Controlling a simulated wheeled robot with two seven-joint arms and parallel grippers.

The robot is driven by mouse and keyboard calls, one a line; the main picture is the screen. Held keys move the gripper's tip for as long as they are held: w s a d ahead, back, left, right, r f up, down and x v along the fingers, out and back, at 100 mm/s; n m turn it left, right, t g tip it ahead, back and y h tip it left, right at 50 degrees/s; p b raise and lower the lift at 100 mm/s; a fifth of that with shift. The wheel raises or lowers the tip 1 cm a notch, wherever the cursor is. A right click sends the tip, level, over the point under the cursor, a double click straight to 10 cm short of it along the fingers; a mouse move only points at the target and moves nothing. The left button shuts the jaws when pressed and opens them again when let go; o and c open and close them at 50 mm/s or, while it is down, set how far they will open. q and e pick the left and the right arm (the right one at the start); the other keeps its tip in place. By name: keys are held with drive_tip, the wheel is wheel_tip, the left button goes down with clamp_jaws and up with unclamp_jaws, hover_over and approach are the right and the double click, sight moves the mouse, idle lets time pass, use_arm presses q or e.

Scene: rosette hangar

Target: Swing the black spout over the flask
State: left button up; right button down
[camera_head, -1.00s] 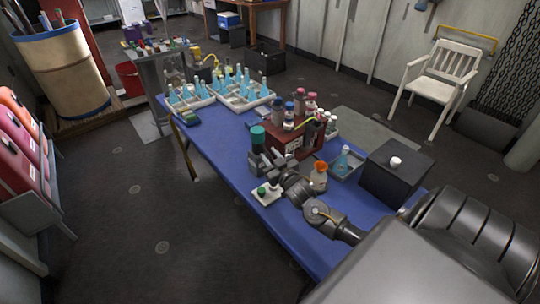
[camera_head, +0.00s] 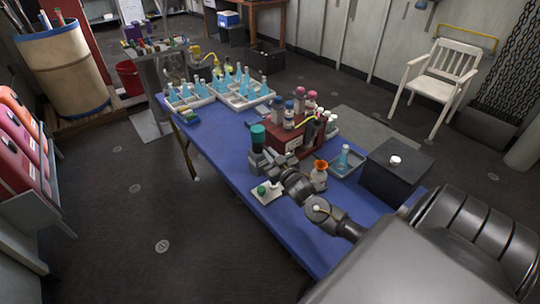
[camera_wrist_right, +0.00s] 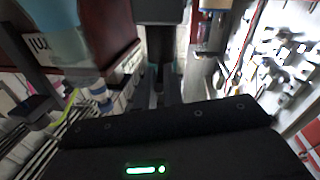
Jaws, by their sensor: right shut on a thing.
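My right gripper (camera_head: 272,160) is at the near edge of the blue table, beside the dark red rack and the teal-topped container. In the right wrist view its jaws (camera_wrist_right: 165,85) are closed around a narrow dark part, which looks like the black spout (camera_wrist_right: 163,60); the jaws and wrist hide most of it. A flask with blue liquid (camera_head: 344,160) stands upright in a small grey tray (camera_head: 340,173), right of the gripper and apart from it. My left gripper is not in view.
The dark red rack (camera_head: 290,145) holds several bottles. A black box (camera_head: 395,175) stands right. Trays of blue flasks (camera_head: 240,97) are at the far end.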

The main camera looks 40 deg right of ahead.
drive_tip(key=d+n+y+b, duration=0.1)
drive_tip(key=n+y, duration=0.1)
drive_tip(key=y, duration=0.1)
drive_tip(key=d+n+y+b, duration=0.1)
drive_tip(key=d+y, duration=0.1)
drive_tip(key=y, duration=0.1)
drive_tip(key=d+n+y+b, duration=0.1)
drive_tip(key=n+y+b, duration=0.1)
drive_tip(key=shift+w+d+n+g+y, duration=0.2)
drive_tip(key=shift+n+g+y, duration=0.1)
drive_tip(key=shift+y, duration=0.1)
drive_tip(key=c, duration=1.5)
unclamp_jaws()
drive_tip(key=shift+c, duration=0.2)
